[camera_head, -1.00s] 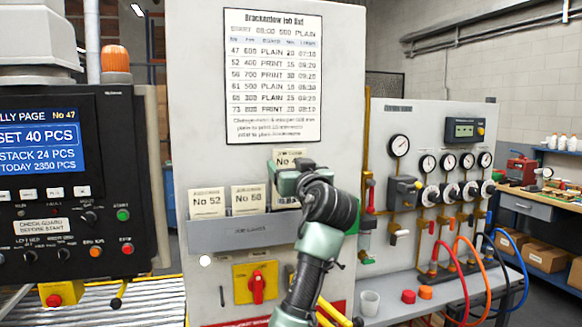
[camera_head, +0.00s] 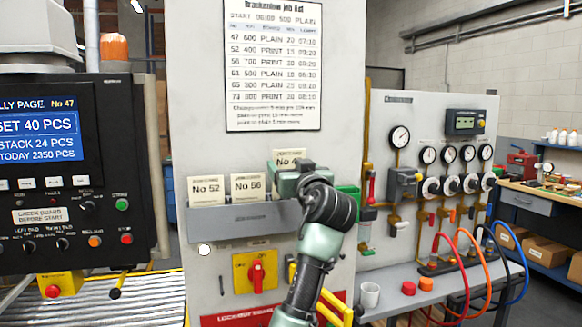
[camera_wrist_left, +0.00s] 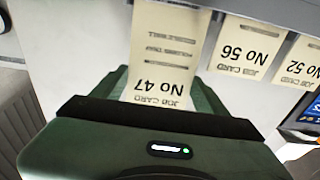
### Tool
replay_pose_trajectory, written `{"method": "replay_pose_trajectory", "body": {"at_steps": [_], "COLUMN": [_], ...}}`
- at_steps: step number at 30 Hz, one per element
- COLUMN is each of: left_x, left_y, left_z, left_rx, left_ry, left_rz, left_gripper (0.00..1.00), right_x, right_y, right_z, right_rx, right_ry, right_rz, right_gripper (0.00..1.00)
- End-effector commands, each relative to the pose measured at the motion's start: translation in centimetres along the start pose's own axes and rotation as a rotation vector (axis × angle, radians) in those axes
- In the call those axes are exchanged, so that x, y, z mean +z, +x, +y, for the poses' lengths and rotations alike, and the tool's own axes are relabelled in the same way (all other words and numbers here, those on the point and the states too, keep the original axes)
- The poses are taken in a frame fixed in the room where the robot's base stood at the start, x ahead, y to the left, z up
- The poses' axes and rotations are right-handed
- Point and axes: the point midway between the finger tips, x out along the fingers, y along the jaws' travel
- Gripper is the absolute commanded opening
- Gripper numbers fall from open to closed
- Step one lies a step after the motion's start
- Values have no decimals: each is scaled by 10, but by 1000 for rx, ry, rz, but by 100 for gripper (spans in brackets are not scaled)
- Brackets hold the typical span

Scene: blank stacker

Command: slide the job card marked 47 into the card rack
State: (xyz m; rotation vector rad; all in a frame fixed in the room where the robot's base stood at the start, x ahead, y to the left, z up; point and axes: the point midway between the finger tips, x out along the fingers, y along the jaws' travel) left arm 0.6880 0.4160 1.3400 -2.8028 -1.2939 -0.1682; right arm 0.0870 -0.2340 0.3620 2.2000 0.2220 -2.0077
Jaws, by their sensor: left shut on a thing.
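The cream job card marked No 47 (camera_wrist_left: 160,60) is held in my left gripper (camera_wrist_left: 160,103), which is shut on its top end. In the head view the upper part of this card (camera_head: 288,156) shows above my left gripper (camera_head: 300,180), upright at the right part of the grey card rack (camera_head: 240,218). The rack also shows in the left wrist view (camera_wrist_left: 285,12). The card's lower end runs out of the wrist picture at the rack, and my gripper hides it in the head view, so I cannot tell how deep it sits. My right gripper is out of view.
Cards No 52 (camera_head: 207,189) and No 56 (camera_head: 248,186) stand in the rack left of my gripper. A red switch on a yellow plate (camera_head: 257,276) is below. A gauge panel (camera_head: 440,150) stands to the right, and a control console (camera_head: 60,180) to the left.

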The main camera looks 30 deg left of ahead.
Motion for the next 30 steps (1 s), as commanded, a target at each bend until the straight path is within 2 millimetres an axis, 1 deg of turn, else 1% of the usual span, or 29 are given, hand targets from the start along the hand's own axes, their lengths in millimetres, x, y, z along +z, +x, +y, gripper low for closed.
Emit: {"method": "replay_pose_trajectory", "body": {"at_steps": [6,14,15,17,18,26,30], "left_x": [7,6,6,6,6,7,8], "left_y": [-1,-1,-1,-1,-1,-1,-9], "left_z": [0,0,0,0,0,0,1], "left_rx": [0,0,0,0,0,0,1], "left_ry": [0,0,0,0,0,0,0], "left_rz": [0,1,1,1,1,0,1], "left_gripper": [34,34,79,96,99,99,99], "right_x": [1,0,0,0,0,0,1], "right_y": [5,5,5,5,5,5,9], "right_z": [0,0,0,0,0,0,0], "right_rx": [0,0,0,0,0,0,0], "right_ry": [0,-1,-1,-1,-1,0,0], "right_rz": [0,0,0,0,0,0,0], "right_gripper": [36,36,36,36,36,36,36]}}
